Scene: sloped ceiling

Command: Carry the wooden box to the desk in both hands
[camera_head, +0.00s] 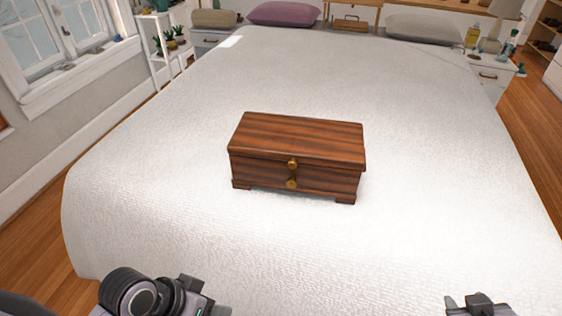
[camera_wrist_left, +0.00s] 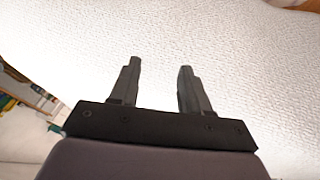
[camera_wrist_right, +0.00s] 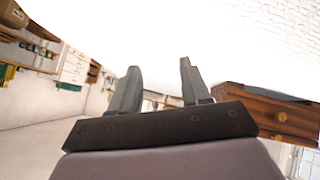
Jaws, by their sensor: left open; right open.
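The wooden box (camera_head: 296,150) is dark brown with a lid and two brass knobs on its front. It sits upright and closed on the white bed (camera_head: 170,170). Part of the box (camera_wrist_right: 275,112) also shows at the right of the right wrist view. My left gripper (camera_wrist_left: 158,65) is open and empty in the left wrist view, with white bedding beyond its fingers. My right gripper (camera_wrist_right: 160,68) is open and empty, and its fingers are apart from the box. In the head view only parts of my arms show at the bottom edge. The desk cannot be made out.
Bedding around the box is clear. A purple pillow (camera_head: 283,13) and a grey pillow (camera_head: 423,29) lie at the far end. A white nightstand (camera_head: 487,78) with bottles stands at the far right. Wooden floor runs along both sides, with a window (camera_head: 70,35) at left.

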